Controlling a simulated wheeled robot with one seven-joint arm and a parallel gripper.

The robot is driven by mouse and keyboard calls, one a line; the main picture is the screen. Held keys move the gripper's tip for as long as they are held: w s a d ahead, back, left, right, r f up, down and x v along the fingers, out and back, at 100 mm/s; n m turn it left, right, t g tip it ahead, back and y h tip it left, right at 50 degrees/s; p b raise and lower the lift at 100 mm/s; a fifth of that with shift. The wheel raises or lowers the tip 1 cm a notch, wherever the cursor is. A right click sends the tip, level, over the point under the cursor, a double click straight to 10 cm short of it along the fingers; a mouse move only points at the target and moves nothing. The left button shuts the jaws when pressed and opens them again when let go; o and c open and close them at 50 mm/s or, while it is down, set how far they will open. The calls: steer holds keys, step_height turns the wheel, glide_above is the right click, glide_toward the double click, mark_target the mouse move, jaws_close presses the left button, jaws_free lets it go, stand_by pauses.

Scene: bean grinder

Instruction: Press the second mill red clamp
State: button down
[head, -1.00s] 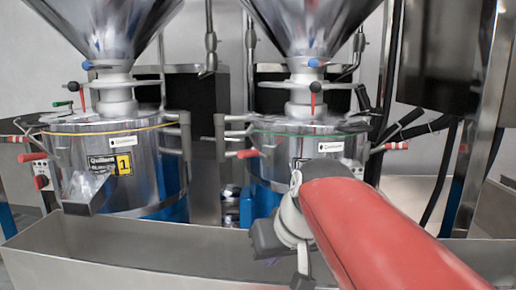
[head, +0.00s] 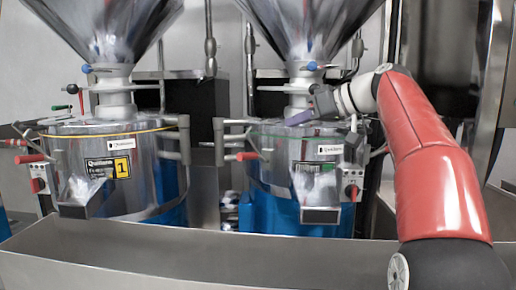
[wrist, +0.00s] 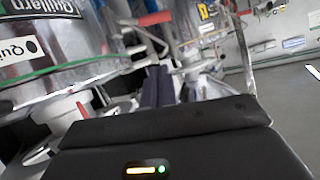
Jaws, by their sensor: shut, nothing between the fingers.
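The second mill (head: 283,160) is the right-hand steel drum, with a green band around its lid. Its left red clamp (head: 247,156) sticks out at the drum's upper left side. The right red clamp seen earlier is now hidden behind my arm. In the wrist view, the closed dark fingers (wrist: 158,86) sit below a red handle (wrist: 154,19); I cannot tell which clamp that is. The drum's side (wrist: 40,60) fills the left.
The first mill (head: 120,165), marked 1, stands at left with its own red clamp (head: 32,158). A steel trough (head: 180,255) runs along the front. A vertical pipe (head: 250,60) and steel cone hoppers (head: 310,25) crowd the space above the lids.

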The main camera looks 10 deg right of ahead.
glide_above(252, 158)
steer(key=s+d, duration=0.3)
step_height(252, 158, down, 4)
steer(key=shift+w+a+f, duration=0.2)
steer(key=shift+a+f, duration=0.1)
steer(key=shift+f, duration=0.3)
steer(key=shift+w+a+f, duration=0.15)
steer(key=shift+a+f, duration=0.15)
steer(key=shift+f, duration=0.35)
steer(key=shift+w+a+f, duration=0.2)
steer(key=shift+a+f, duration=0.1)
steer(key=shift+f, duration=0.3)
steer(key=shift+f+b, duration=0.1)
steer(key=shift+b, duration=0.2)
steer(key=shift+s+a+f+b, duration=0.15)
steer(key=shift+b, duration=0.4)
